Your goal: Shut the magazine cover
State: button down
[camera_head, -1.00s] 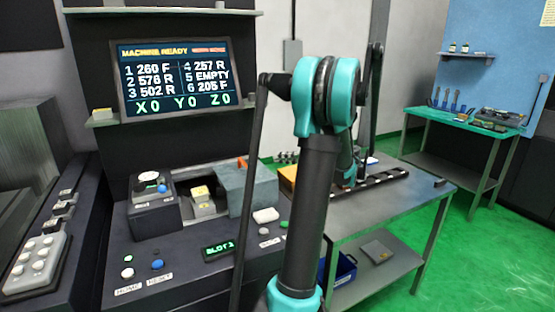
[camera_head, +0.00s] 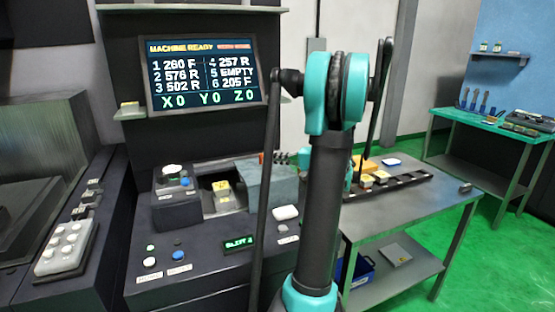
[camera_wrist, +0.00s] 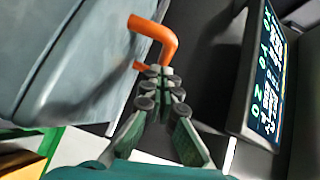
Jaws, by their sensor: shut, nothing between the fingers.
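The magazine cover is a grey-blue box-shaped hood (camera_head: 272,188) on the machine's console, and it stands to the right of the open magazine bay (camera_head: 210,203). In the bay sits a pale block with a yellow top (camera_head: 222,187). The cover fills the left of the wrist view (camera_wrist: 75,60), with its bent orange handle (camera_wrist: 160,35) just beyond my fingertips. My gripper (camera_wrist: 163,76) is shut and empty, its tips close to the handle; I cannot tell whether they touch it. In the head view my gripper (camera_head: 267,157) is small beside the cover's top, and the handle is mostly hidden.
A screen (camera_head: 205,75) stands above the console and shows at the right of the wrist view (camera_wrist: 268,75). A control box with a knob (camera_head: 175,185) is left of the bay. A steel table (camera_head: 420,208) with a dark rack (camera_head: 405,180) stands to the right.

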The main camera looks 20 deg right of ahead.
jog(key=a, duration=1.7)
jog(key=shift+a, duration=0.25)
jog(key=shift+s, duration=0.1)
